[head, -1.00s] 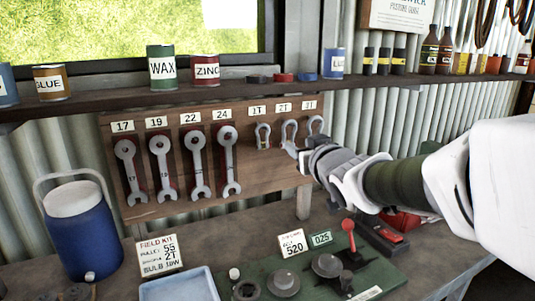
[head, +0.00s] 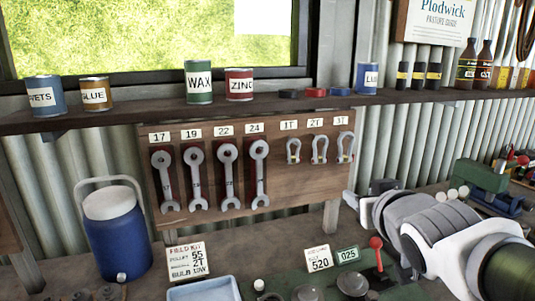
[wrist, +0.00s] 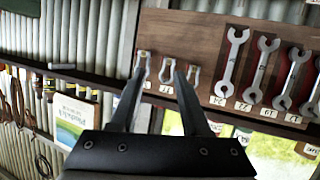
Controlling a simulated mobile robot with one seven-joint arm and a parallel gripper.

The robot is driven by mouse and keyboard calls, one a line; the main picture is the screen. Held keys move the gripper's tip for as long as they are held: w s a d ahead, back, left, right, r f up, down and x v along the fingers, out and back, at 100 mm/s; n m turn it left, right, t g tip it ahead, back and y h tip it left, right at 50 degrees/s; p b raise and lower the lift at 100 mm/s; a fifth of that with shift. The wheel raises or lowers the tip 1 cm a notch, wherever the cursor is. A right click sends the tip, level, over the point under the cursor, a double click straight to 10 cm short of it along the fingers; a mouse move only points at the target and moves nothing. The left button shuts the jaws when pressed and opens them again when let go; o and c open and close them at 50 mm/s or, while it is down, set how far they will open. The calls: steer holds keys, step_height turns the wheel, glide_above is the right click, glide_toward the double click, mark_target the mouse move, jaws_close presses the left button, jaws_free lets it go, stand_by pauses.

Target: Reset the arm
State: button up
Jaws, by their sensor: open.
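My arm (head: 440,235) reaches in from the lower right in the head view, its end low over the bench; the fingers cannot be made out there. In the wrist view my gripper (wrist: 160,70) shows two dark fingers spread apart with nothing held between them. That view is turned upside down and faces the wooden tool board (wrist: 215,50). Shackles (wrist: 167,70) on the board show beyond the fingertips. In the head view three shackles, 1T (head: 293,150), 2T (head: 319,150) and 3T (head: 345,148), hang under their labels, apart from my arm.
Several wrenches (head: 228,175) hang on the board. A shelf (head: 300,104) with cans and bottles runs above. On the bench are a blue jug (head: 117,240), a field kit card (head: 187,260), a blue tray (head: 205,290), a red-knobbed lever (head: 376,243) and a green vise (head: 483,176).

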steer(key=s+a+f+g+p, duration=0.1)
steer(key=s+f+g, duration=0.2)
steer(key=s, duration=0.5)
steer(key=s+a+f+g+p, duration=0.1)
steer(key=s+f+g, duration=0.3)
steer(key=s, duration=0.4)
steer(key=shift+s+a+m+g+p, duration=0.4)
steer(key=shift+a+g, duration=0.3)
steer(key=shift+a, duration=0.1)
steer(key=shift+a, duration=0.15)
